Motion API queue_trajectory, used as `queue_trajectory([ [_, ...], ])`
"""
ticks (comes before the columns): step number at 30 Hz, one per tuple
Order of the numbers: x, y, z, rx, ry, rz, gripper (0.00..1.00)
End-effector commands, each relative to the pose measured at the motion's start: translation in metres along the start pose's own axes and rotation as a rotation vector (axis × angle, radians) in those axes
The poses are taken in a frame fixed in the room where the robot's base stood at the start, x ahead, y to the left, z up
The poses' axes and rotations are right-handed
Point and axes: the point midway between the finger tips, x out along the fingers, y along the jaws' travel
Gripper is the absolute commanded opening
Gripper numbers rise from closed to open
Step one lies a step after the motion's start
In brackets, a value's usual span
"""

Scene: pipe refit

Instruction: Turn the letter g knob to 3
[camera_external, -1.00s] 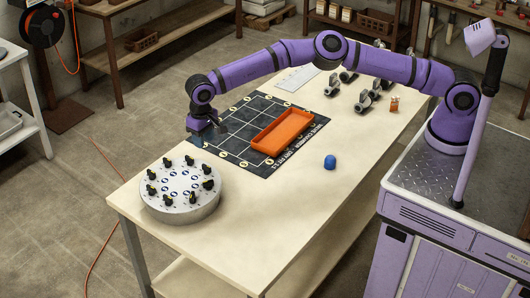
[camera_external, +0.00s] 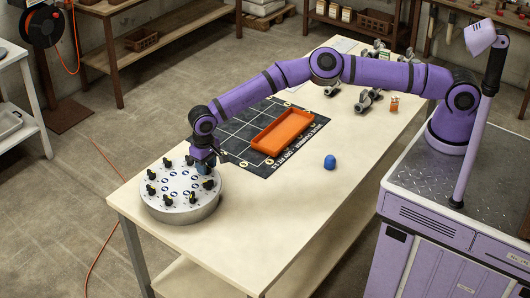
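The round grey panel (camera_external: 180,209) sits near the left end of the table, with several black knobs and blue-marked labels on its top. The letters and numbers are too small to read, so I cannot tell which knob is letter g. My gripper (camera_external: 205,168) points down over the panel's upper right edge, close to the knobs there. It hides part of that edge. I cannot tell whether its fingers touch a knob or whether they are open.
An orange tray (camera_external: 283,148) lies on a black gridded mat (camera_external: 228,136) right of the panel. Grey pipe fittings (camera_external: 367,101) are at the far right. The cream tabletop (camera_external: 270,215) in front is clear.

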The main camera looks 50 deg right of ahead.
Motion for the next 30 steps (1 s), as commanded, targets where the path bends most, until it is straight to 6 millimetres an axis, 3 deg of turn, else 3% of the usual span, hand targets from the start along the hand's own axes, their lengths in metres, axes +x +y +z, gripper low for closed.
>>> queue_trajectory([
  [5, -0.0001, -0.0001, 0.0001, 0.0, 0.0, 0.0, 0.38],
  [11, -0.0003, -0.0002, 0.0001, 0.0, 0.0, 0.0, 0.0],
  [22, -0.0002, -0.0002, 0.0004, 0.035, -0.002, 0.0, 0.0],
  [30, -0.0001, -0.0007, 0.0009, 0.192, -0.003, -0.001, 0.0],
])
